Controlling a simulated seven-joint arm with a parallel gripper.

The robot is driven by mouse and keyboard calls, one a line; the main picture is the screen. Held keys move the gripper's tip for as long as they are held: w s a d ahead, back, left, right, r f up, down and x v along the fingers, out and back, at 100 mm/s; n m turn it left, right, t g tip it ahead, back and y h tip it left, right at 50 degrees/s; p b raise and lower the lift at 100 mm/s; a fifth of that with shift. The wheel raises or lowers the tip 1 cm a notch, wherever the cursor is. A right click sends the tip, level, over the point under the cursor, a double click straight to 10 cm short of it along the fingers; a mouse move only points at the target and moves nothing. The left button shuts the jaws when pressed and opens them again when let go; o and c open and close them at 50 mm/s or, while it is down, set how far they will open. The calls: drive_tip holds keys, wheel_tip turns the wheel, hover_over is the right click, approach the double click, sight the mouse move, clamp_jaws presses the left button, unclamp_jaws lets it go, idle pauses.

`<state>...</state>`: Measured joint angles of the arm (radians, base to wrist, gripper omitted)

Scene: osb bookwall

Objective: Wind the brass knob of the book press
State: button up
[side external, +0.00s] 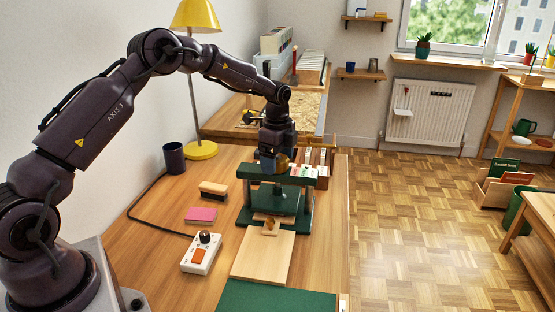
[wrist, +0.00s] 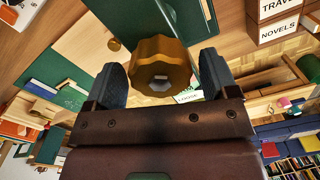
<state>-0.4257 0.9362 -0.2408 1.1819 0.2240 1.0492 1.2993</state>
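The green book press (side external: 290,172) stands on the wooden workbench, with its brass knob (side external: 282,161) on top, partly hidden by my gripper (side external: 272,160). In the wrist view the lobed brass knob (wrist: 161,66) sits between the two dark fingers of my gripper (wrist: 164,72). The left finger is close to the knob's edge, and a narrow gap shows on the right. The fingers look open around the knob, not clearly pressed on it. The green crossbeam of the press (wrist: 130,20) shows behind the knob.
A wooden board (side external: 263,258) lies in front of the press. To its left are a control box (side external: 201,254) with an orange switch, a pink block (side external: 201,214), a brush (side external: 213,190) and a dark mug (side external: 174,158). Books (side external: 318,160) stand behind the press.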

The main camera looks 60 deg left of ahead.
sight(279, 158)
idle(0.3)
wheel_tip(279, 158, up, 13)
idle(0.5)
drive_tip(key=shift+f, duration=0.1)
drive_tip(key=s+d+r+n+t, duration=0.2)
drive_tip(key=s+d+n, duration=0.2)
drive_tip(key=s, duration=0.6)
drive_tip(key=s+d+r+n+t, duration=0.1)
drive_tip(key=s+d+r+n, duration=0.2)
drive_tip(key=s+d, duration=0.3)
drive_tip(key=s+d+r+n+t, duration=0.2)
drive_tip(key=s+d+n, duration=0.3)
drive_tip(key=s, duration=1)
drive_tip(key=shift+r+n+t, duration=0.2)
drive_tip(key=shift+n+t, duration=0.1)
drive_tip(key=shift+n, duration=0.2)
